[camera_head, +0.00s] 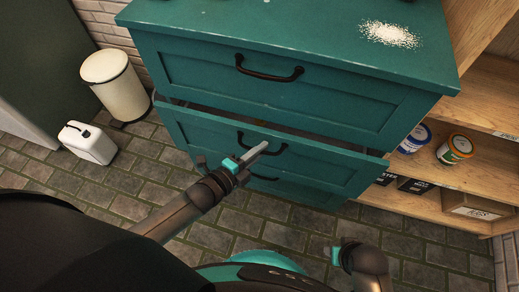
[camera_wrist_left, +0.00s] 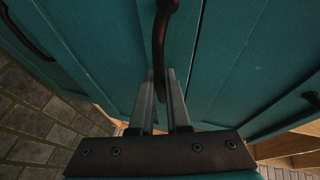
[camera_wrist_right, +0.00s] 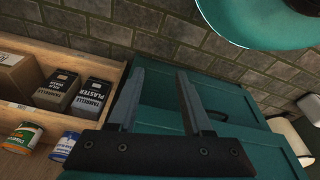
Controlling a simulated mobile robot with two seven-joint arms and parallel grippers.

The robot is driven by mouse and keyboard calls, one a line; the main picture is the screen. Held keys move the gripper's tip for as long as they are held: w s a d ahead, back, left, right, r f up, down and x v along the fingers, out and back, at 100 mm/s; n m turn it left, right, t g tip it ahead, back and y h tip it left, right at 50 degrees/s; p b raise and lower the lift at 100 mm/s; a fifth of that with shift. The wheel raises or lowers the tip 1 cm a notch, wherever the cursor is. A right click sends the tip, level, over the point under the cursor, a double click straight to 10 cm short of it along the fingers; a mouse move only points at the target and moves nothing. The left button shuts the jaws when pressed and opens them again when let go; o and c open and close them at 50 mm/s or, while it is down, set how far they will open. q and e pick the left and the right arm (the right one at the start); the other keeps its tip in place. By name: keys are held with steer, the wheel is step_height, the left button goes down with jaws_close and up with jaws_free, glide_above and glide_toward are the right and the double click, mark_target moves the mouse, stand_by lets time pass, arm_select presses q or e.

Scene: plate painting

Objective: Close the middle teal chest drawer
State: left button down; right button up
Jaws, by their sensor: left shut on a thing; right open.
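The teal chest (camera_head: 290,25) has several drawers with dark bow handles. The middle drawer (camera_head: 335,168) stands out a little, with a dark gap along its top edge. My left gripper (camera_head: 262,147) is at the front of this drawer, shut on its handle (camera_head: 241,137). In the left wrist view the handle (camera_wrist_left: 160,45) runs between the two fingers, whose tips are close to the teal front. The top drawer (camera_head: 270,85) looks shut. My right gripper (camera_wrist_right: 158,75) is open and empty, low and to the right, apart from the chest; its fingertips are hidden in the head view.
White powder (camera_head: 390,34) lies on the chest top. A wooden shelf (camera_head: 480,175) with paint cans (camera_head: 455,149) and boxes stands close on the right. A cream bin (camera_head: 115,85) and a white canister (camera_head: 88,142) stand left on the tiled floor (camera_head: 110,190).

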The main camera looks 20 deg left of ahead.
mark_target(263, 139)
arm_select(q)
steer(key=w+b, duration=0.1)
steer(key=w, duration=0.3)
arm_select(e)
steer(key=shift+w+r, duration=0.25)
steer(key=shift+r, duration=0.2)
steer(key=shift+w+r, duration=0.2)
steer(key=shift+r, duration=0.25)
arm_select(q)
steer(key=c, duration=0.9)
jaws_free()
steer(key=shift+w+d, duration=0.1)
steer(key=shift+w, duration=0.05)
steer(key=shift+r, duration=0.1)
